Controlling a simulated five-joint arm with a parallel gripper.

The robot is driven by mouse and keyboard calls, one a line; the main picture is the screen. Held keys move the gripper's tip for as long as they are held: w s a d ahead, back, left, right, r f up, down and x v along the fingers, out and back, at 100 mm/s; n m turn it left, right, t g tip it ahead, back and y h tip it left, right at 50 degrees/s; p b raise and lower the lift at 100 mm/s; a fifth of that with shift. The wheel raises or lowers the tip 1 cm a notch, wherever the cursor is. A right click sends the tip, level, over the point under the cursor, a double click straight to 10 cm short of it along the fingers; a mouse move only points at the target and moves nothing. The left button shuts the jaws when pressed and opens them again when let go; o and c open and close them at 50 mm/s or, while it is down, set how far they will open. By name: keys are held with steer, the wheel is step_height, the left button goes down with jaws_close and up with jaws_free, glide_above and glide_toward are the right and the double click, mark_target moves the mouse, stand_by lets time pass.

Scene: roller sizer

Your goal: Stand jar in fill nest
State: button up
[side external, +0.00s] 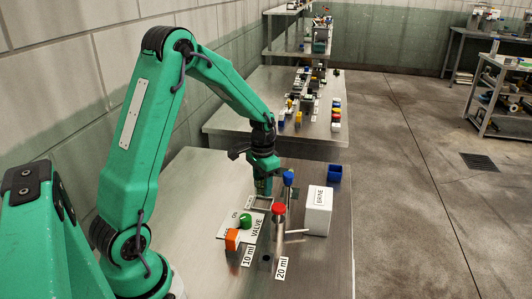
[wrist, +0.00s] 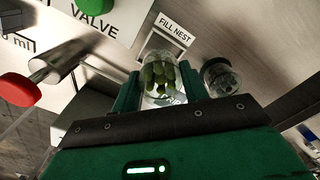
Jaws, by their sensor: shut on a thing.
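A clear glass jar of green olives (wrist: 160,78) is between the two fingers of my gripper (wrist: 157,88) in the wrist view. My gripper is shut on it. In the side view my gripper (side external: 263,186) points down just over a small square metal frame (side external: 262,203), and the jar is mostly hidden by the fingers. The FILL NEST label (wrist: 173,29) lies just beyond the jar in the wrist view. I cannot tell whether the jar's base touches the nest.
Another glass item (wrist: 220,77) stands close right of the jar. A red-capped metal tube (side external: 279,210), a blue knob (side external: 288,178), a white BRINE box (side external: 318,212) and a blue bin (side external: 335,172) stand to the right. The VALVE plate with green knob (side external: 246,221) and an orange block (side external: 232,239) are nearer.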

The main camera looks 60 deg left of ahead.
mark_target(263, 192)
steer(key=shift+f, duration=1.9)
steer(key=shift+f, duration=0.1)
steer(key=o, duration=1)
steer(key=shift+o, duration=0.2)
step_height(263, 192, up, 12)
steer(key=shift+r, duration=0.1)
